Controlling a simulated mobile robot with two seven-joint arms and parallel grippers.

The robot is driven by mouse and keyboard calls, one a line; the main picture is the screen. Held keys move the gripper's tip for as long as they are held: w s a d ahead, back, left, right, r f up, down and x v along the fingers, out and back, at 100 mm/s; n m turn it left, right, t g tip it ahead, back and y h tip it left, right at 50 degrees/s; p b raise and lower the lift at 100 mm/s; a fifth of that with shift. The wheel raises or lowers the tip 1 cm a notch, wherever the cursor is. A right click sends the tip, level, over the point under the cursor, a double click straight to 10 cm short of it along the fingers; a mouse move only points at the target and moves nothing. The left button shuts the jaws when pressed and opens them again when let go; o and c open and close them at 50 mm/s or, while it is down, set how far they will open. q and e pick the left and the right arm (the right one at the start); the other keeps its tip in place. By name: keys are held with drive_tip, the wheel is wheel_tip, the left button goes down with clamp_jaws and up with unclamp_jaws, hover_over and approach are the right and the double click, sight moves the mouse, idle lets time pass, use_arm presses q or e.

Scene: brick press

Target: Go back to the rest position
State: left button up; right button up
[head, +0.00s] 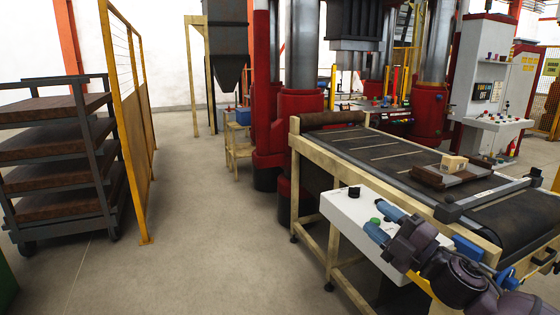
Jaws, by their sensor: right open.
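My right gripper (374,215) comes in from the lower right on my dark purple arm. Its two blue fingers are apart with nothing between them. It is over or in front of the white control box (345,208) at the conveyor's near side. A green button (375,221) on the box shows between the fingertips, and a black knob (354,192) shows beyond them. I cannot tell whether the fingers touch the box. My left gripper is not in view.
The conveyor (370,151) carries a brown block with a pale piece (454,163) on it. The red press (300,105) stands behind. A yellow fence (130,130) and a rack of brown slabs (55,145) stand at left. Open floor (215,220) lies between.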

drive_tip(key=s+d+f+m+h, duration=0.3)
drive_tip(key=f+m+h, duration=0.2)
drive_tip(key=f+m, duration=0.4)
drive_tip(key=s+d+f+m+h, duration=0.3)
drive_tip(key=f+m+h, duration=0.3)
drive_tip(key=f, duration=0.6)
drive_tip(key=s+d+f+m+g+h, duration=0.1)
drive_tip(key=s+f+m+g, duration=0.1)
drive_tip(key=s+f, duration=0.7)
drive_tip(key=s+d+f+m+g+h, duration=0.1)
drive_tip(key=s+f+m, duration=0.4)
drive_tip(key=s, duration=0.8)
wheel_tip(320, 180, down, 4)
drive_tip(key=shift+r+m+g+h, duration=0.1)
drive_tip(key=shift+m+g+h, duration=0.2)
drive_tip(key=shift+g+h, duration=0.5)
